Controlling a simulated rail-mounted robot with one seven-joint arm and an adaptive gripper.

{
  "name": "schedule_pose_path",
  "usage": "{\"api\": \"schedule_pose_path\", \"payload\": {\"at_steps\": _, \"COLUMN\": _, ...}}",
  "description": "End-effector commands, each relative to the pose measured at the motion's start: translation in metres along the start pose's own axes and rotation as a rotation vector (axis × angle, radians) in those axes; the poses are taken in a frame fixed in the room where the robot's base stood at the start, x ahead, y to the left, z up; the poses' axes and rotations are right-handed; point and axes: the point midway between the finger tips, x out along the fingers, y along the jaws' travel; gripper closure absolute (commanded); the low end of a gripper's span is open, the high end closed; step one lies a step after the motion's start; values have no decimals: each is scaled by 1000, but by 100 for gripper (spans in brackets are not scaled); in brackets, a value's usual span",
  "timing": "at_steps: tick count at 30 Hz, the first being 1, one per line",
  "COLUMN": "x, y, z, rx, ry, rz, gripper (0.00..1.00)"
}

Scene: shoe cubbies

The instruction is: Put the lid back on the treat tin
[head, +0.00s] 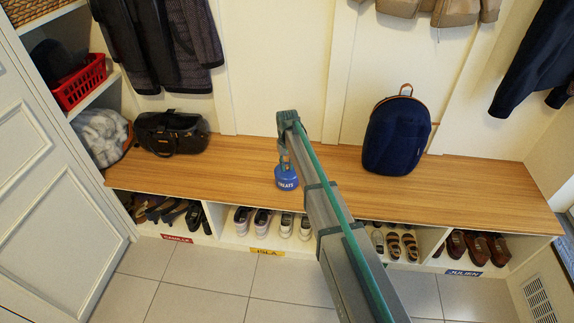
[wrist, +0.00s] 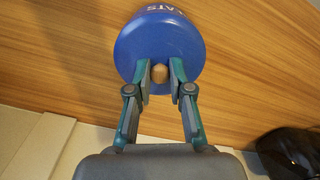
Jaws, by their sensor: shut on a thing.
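The blue treat tin (head: 287,182) stands upright on the wooden bench, with white lettering on its front. In the wrist view its side with part of the lettering (wrist: 165,8) shows at the top edge. The round blue lid (wrist: 160,45) has a small wooden knob (wrist: 158,73). My gripper (wrist: 159,75) is shut on the knob, one finger on each side. The lid is lined up over the tin; I cannot tell whether it is fully seated. In the head view my gripper (head: 283,157) is just above the tin, partly hidden by my arm.
The bench top (head: 235,160) is clear around the tin. A black bag (head: 171,133) is at the left and a navy backpack (head: 397,135) at the right. Shoes (head: 262,220) fill the cubbies below. Coats hang above, and a red basket (head: 79,82) sits on a left shelf.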

Motion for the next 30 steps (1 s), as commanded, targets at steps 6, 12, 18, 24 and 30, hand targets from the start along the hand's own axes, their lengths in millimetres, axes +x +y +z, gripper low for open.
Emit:
{"api": "schedule_pose_path", "payload": {"at_steps": 6, "x": 0, "y": 0, "z": 0, "rx": 0, "ry": 0, "rz": 0, "gripper": 73}}
{"api": "schedule_pose_path", "payload": {"at_steps": 12, "x": 0, "y": 0, "z": 0, "rx": 0, "ry": 0, "rz": 0, "gripper": 51}}
{"api": "schedule_pose_path", "payload": {"at_steps": 18, "x": 0, "y": 0, "z": 0, "rx": 0, "ry": 0, "rz": 0, "gripper": 44}}
{"api": "schedule_pose_path", "payload": {"at_steps": 24, "x": 0, "y": 0, "z": 0, "rx": 0, "ry": 0, "rz": 0, "gripper": 26}}
{"api": "schedule_pose_path", "payload": {"at_steps": 30, "x": 0, "y": 0, "z": 0, "rx": 0, "ry": 0, "rz": 0, "gripper": 26}}
